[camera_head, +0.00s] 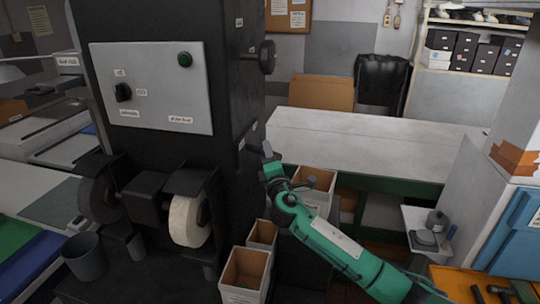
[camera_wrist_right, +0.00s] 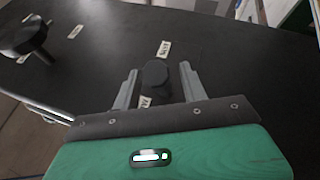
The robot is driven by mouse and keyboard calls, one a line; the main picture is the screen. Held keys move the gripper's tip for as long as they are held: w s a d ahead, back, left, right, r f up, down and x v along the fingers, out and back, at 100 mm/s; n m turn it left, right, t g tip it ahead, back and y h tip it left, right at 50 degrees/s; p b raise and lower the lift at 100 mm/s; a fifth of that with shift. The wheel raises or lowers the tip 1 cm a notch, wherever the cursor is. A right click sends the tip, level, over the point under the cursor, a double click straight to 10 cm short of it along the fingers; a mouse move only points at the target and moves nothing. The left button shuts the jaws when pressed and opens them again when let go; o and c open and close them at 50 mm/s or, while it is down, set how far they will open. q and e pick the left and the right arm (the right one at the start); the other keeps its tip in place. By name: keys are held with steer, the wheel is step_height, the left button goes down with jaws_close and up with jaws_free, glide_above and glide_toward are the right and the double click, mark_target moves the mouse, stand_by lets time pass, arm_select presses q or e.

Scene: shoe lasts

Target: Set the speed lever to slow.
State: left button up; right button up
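The black machine (camera_head: 235,90) stands left of centre. In the right wrist view a short black lever with a rounded end (camera_wrist_right: 157,75) sticks out of its dark side face, between two small white labels, one above (camera_wrist_right: 164,48) and one below (camera_wrist_right: 146,103). The label words are too small to read surely. My right gripper (camera_wrist_right: 158,82) is open, with one finger on each side of the lever and a visible gap to both. In the head view my right gripper (camera_head: 268,155) is at the machine's right side and hides the lever. My left gripper is not in view.
A black round handle (camera_head: 266,57) sticks out higher on the same side; it also shows in the wrist view (camera_wrist_right: 22,36). The front panel (camera_head: 155,65) has a black knob (camera_head: 123,92) and a green button (camera_head: 185,59). Cardboard bins (camera_head: 245,272) stand below my arm.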

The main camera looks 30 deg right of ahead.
steer(key=shift+s+f, duration=0.15)
steer(key=shift+s, duration=0.1)
steer(key=b+v, duration=0.5)
steer(key=v, duration=0.8)
steer(key=shift+s+a, duration=0.1)
